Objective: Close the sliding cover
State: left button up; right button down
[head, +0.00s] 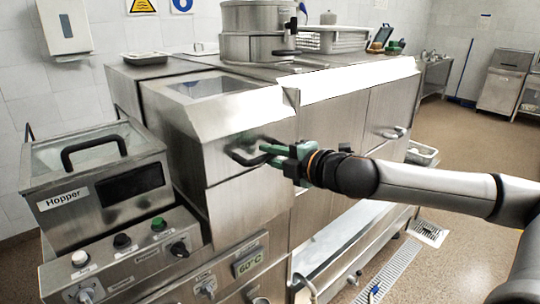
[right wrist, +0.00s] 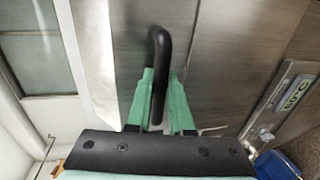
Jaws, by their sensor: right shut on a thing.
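A steel cover (head: 225,117) with a sloped top edge sits on the machine's front, below a glass-like panel (head: 212,86). A black bar handle (head: 240,158) stands out from its front face. My right gripper (head: 272,152), with green fingers, is shut on this handle. In the right wrist view the handle (right wrist: 161,45) runs between the two green fingers (right wrist: 160,88), against the steel face. The fingers hide part of the handle. How far the cover stands open I cannot tell. My left gripper is not in view.
A hopper box (head: 95,170) with a black handle stands at left, above a panel of knobs (head: 125,255). A steel pot (head: 258,32) and a basket (head: 335,38) rest on the machine top. The floor at right is mostly clear, with a drain grate (head: 428,231).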

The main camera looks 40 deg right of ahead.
jog(key=shift+f, duration=0.2)
jog(key=c, duration=1.2)
grip_release()
jog(key=shift+s, duration=0.1)
jog(key=o, duration=0.3)
jog(key=shift+s+r, duration=0.15)
jog(key=shift+s, duration=0.05)
jog(key=shift+o, duration=0.4)
jog(key=shift+w, duration=0.1)
jog(key=b+v, duration=0.5)
jog(key=v, duration=0.7)
jog(key=shift+s+b, duration=0.25)
jog(key=shift+b, duration=0.05)
jog(key=shift+d, duration=0.1)
